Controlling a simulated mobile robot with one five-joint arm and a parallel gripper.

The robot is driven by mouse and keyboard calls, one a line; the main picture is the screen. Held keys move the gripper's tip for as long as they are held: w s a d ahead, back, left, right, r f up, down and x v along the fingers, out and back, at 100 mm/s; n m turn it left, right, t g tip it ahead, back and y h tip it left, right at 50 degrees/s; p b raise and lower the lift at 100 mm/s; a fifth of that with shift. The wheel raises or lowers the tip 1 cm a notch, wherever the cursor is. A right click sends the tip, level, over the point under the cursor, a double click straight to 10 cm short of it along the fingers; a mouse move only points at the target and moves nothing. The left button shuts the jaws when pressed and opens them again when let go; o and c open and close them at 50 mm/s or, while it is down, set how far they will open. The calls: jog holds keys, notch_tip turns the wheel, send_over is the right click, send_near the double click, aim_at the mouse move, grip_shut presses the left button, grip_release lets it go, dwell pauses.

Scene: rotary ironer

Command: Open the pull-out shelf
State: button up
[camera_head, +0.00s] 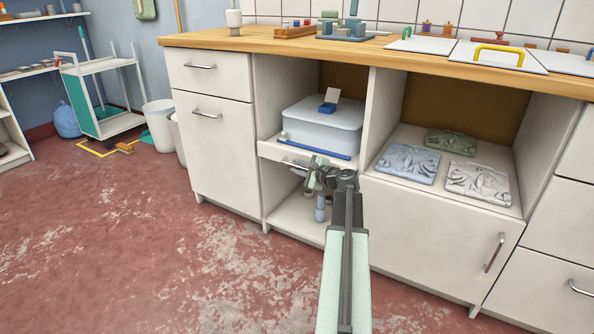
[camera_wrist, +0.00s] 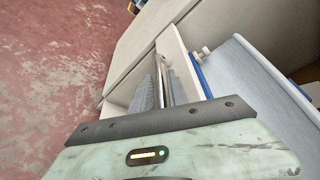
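The pull-out shelf (camera_head: 305,155) is a white board with a raised front, set in the open middle bay of the cabinet. It looks pushed in, near flush with the cabinet front. It carries a pale blue-grey lidded box (camera_head: 322,122). Its metal bar handle (camera_head: 292,163) is partly hidden behind my gripper (camera_head: 322,174). In the wrist view the shelf front (camera_wrist: 180,62) is close, and the handle (camera_wrist: 163,75) runs between the two grey ribbed fingers of my gripper (camera_wrist: 165,88). I cannot tell whether the fingers press on it.
A blue bar (camera_head: 318,148) lies along the shelf front. Below is an open compartment (camera_head: 295,218). To the right are relief plates (camera_head: 405,163) above a closed door (camera_head: 435,225); to the left, a drawer and door. The red floor (camera_head: 130,250) in front is clear.

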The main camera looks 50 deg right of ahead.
grip_shut()
dwell(1.4)
